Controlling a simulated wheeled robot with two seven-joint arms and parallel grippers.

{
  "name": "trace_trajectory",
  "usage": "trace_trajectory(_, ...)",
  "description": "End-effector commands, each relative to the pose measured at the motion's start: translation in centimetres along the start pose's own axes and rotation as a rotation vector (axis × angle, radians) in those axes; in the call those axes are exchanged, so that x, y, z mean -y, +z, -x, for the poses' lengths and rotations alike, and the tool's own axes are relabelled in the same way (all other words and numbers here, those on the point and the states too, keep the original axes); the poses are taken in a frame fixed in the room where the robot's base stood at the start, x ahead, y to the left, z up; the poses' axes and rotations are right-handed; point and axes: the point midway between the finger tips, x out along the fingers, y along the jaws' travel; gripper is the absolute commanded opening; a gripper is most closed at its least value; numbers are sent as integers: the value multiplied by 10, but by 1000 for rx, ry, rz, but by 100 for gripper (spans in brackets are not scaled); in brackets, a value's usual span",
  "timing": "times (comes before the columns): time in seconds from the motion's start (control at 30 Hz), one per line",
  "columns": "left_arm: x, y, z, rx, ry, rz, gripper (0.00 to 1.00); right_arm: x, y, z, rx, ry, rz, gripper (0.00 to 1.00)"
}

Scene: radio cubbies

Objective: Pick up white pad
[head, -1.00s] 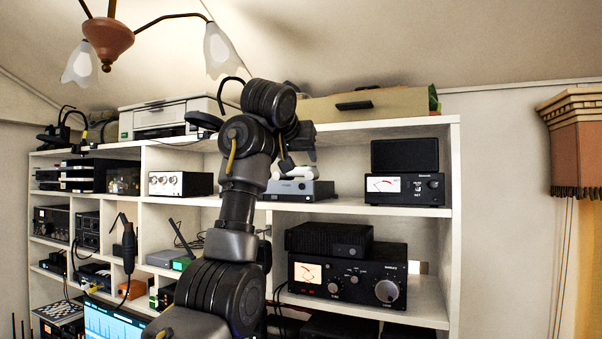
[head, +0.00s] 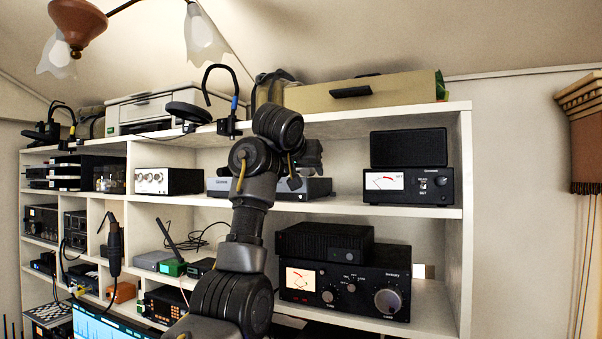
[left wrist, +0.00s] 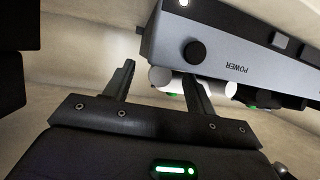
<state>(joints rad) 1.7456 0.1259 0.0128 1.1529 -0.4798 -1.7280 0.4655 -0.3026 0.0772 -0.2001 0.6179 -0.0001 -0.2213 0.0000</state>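A white rounded object, seemingly the white pad (left wrist: 172,81), shows in the left wrist view beside a grey device marked POWER. One finger of my left gripper (left wrist: 158,70) crosses in front of it, and its full outline is hidden. The two fingers stand well apart with nothing clearly clamped between them; I cannot tell whether the finger touches the pad. In the head view my left gripper (head: 309,155) is a dark shape at the middle shelf, mostly behind my arm, and I cannot make out the pad there. My right gripper is not in view.
The grey device (left wrist: 220,50) is close to the fingers. In the head view a silver unit (head: 318,188) sits on the same shelf, with a metered radio (head: 408,185) to the right. The shelf edge (head: 345,209) lies below, and the shelf above (head: 350,115) limits height.

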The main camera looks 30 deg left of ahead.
Motion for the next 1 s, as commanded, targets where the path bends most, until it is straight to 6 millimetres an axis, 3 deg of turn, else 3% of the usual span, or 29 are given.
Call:
trace_trajectory(0.07, 0, 4, -2, 11, -4, 2, 54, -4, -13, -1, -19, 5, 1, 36)
trace_trajectory(0.17, 0, 3, -2, 10, -4, 2, 42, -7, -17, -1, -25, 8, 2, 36)
trace_trajectory(0.5, -2, 3, -2, 9, -1, 0, 0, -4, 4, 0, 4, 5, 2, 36)
trace_trajectory(1.0, 0, -6, 3, 7, -2, 1, 0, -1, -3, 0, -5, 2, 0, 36)
